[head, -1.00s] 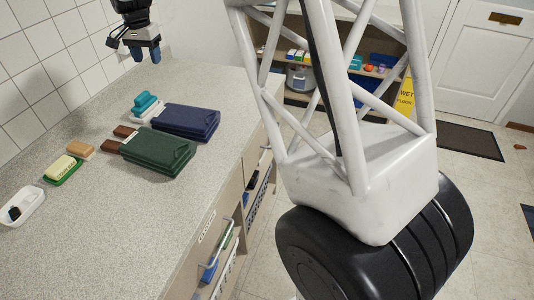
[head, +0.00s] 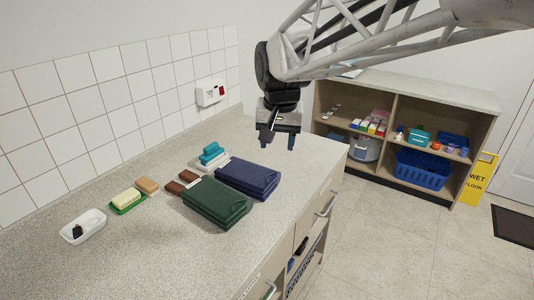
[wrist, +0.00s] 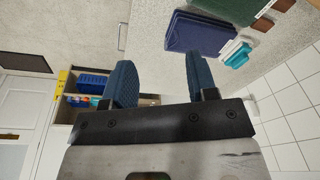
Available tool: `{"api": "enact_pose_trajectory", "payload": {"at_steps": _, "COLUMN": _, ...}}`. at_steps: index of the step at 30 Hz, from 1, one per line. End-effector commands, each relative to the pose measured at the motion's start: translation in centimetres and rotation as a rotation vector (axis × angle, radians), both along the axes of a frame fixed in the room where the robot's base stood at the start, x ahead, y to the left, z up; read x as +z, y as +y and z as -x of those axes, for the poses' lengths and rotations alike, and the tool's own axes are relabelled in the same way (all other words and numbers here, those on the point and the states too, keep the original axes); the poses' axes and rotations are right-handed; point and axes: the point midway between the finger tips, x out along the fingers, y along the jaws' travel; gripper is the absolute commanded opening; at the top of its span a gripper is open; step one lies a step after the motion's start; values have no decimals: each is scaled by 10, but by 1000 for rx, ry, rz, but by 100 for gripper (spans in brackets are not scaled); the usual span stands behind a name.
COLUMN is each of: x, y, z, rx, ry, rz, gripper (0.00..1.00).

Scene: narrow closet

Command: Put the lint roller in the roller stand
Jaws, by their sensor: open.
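I cannot make out a lint roller or a roller stand for certain in either view. A teal piece (head: 211,150) with a white part (head: 203,163) under or beside it lies near the back of the counter (head: 130,250); it also shows in the wrist view (wrist: 238,55), but I cannot tell what it is. My gripper (head: 277,143) hangs above the far part of the counter, beyond the navy folded item. Its blue fingers are apart with nothing between them, as the wrist view (wrist: 162,88) also shows.
Navy (head: 247,177) and dark green (head: 214,202) folded items lie mid-counter with brown pieces (head: 174,187) beside them. A white dish (head: 84,226), a yellow bar on a green tray (head: 126,201) and a tan block (head: 147,185) are at left. A filled shelf (head: 400,140) stands right.

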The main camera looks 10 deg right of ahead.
Motion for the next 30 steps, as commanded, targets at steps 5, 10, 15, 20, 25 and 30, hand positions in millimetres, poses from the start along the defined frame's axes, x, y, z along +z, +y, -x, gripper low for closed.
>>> {"api": "enact_pose_trajectory", "payload": {"at_steps": 5, "x": -8, "y": -14, "z": 56, "rx": 59, "ry": -21, "rz": 12, "gripper": 53}}
{"api": "enact_pose_trajectory", "payload": {"at_steps": 10, "x": -21, "y": -24, "z": 106, "rx": 118, "ry": -39, "rz": 26, "gripper": 53}}
{"api": "enact_pose_trajectory", "payload": {"at_steps": 15, "x": -39, "y": -32, "z": 154, "rx": 175, "ry": -58, "rz": 42, "gripper": 53}}
{"api": "enact_pose_trajectory", "payload": {"at_steps": 20, "x": -55, "y": -37, "z": 191, "rx": 222, "ry": -70, "rz": 54, "gripper": 53}}
{"api": "enact_pose_trajectory", "payload": {"at_steps": 25, "x": -67, "y": -40, "z": 213, "rx": 252, "ry": -79, "rz": 64, "gripper": 53}}
{"api": "enact_pose_trajectory", "payload": {"at_steps": 30, "x": -71, "y": -41, "z": 220, "rx": 263, "ry": -80, "rz": 67, "gripper": 53}}
